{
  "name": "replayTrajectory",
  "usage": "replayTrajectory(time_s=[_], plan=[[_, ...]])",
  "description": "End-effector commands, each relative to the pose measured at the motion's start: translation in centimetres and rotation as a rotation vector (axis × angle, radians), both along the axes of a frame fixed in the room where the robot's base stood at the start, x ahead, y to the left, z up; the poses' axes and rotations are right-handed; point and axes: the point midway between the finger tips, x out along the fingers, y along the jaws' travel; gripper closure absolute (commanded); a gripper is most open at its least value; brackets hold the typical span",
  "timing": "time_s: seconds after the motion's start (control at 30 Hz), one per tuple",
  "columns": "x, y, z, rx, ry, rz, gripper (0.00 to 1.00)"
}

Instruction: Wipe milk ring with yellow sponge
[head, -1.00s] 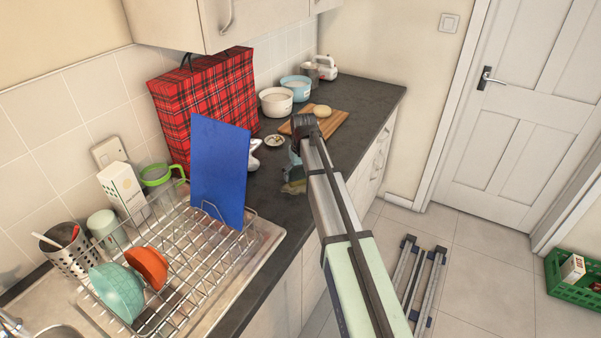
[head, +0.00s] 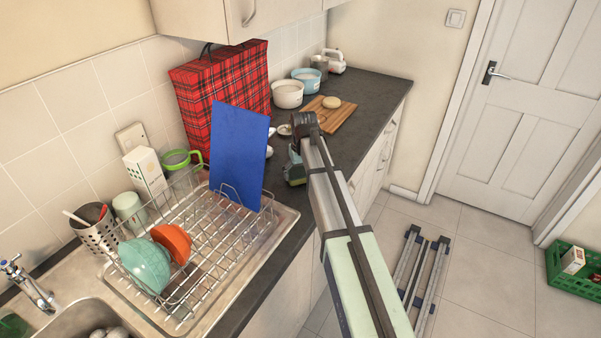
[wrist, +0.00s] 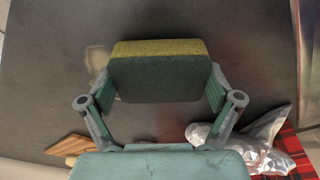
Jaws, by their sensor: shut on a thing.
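The yellow sponge (wrist: 158,48) has a dark green scouring side. In the wrist view it sits between the two fingers of my gripper (wrist: 160,88), which is shut on it. A faint pale mark (wrist: 97,58), perhaps the milk ring, shows on the dark counter just left of the sponge. In the head view my gripper (head: 295,168) is over the counter near its front edge, right of the blue board, and my arm partly hides it. I cannot tell whether the sponge touches the counter.
A blue board (head: 238,150) stands in the dish rack (head: 215,235). Behind it are a red plaid bag (head: 222,90) and crumpled silvery-white things (wrist: 255,148). A wooden board (head: 330,117) and bowls (head: 287,94) lie farther back. The counter's front edge is close.

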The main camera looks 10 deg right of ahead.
Motion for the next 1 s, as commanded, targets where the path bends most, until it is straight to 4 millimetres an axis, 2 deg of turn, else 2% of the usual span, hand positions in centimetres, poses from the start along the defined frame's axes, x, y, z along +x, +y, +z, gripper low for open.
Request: replayTrajectory(time_s=[0.03, 0.6, 0.77, 1.0], plan=[[0.1, 0.0, 1.9, 0.0, -0.004, 0.0, 0.48], [0.1, 0.0, 6.7, -0.001, -0.002, 0.0, 0.48], [0.1, 0.0, 7.4, -0.001, -0.002, 0.0, 0.48], [0.1, 0.0, 7.4, -0.001, -0.002, 0.0, 0.48]])
